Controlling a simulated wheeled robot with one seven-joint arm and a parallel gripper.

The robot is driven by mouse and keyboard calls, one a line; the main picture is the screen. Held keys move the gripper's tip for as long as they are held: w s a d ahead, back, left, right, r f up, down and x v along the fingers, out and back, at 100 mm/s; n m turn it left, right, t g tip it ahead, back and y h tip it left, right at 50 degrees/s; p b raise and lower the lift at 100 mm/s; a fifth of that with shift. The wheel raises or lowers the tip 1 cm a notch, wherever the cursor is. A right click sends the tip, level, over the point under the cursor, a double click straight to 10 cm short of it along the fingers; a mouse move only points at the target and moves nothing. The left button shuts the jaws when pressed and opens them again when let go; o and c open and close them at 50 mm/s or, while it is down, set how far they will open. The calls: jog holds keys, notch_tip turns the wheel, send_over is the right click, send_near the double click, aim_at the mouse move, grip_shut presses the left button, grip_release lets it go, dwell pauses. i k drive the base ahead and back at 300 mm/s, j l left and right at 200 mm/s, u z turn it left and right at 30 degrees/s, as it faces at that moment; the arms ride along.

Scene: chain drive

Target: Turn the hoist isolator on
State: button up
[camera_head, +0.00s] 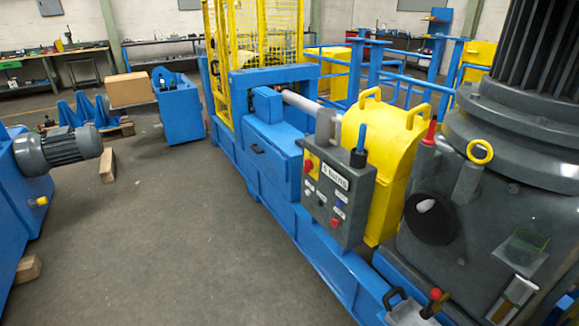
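A grey control box (349,205) stands on the front of the blue machine frame, right of the middle. A red rotary-looking switch (309,165) sits on a yellow plate at the box's upper left. A white label (335,178) is beside it; its text is too small to read surely. I cannot tell whether this switch is the hoist isolator, or its on or off position. Lower on the box are a blue button (340,203), a red button (335,222) and small white labels. My gripper is not in view.
A yellow guard (395,165) with handles stands behind the box. A large grey motor housing (500,190) fills the right side. A red-tipped lever (434,296) is at the bottom right. A blue machine with a grey motor (60,150) is at left. The floor (190,240) between is clear.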

aim_at(309, 165)
jog(key=i+j, duration=0.45)
jog(key=i+j+u, duration=0.1)
jog(key=i+j, duration=0.35)
jog(key=i, duration=0.2)
jog(key=i+j, duration=0.4)
jog(key=i, duration=0.15)
jog(key=i+j+u, duration=0.1)
jog(key=i+j, duration=0.3)
jog(key=i, duration=0.15)
jog(key=i+j, duration=0.35)
jog(key=i, duration=0.25)
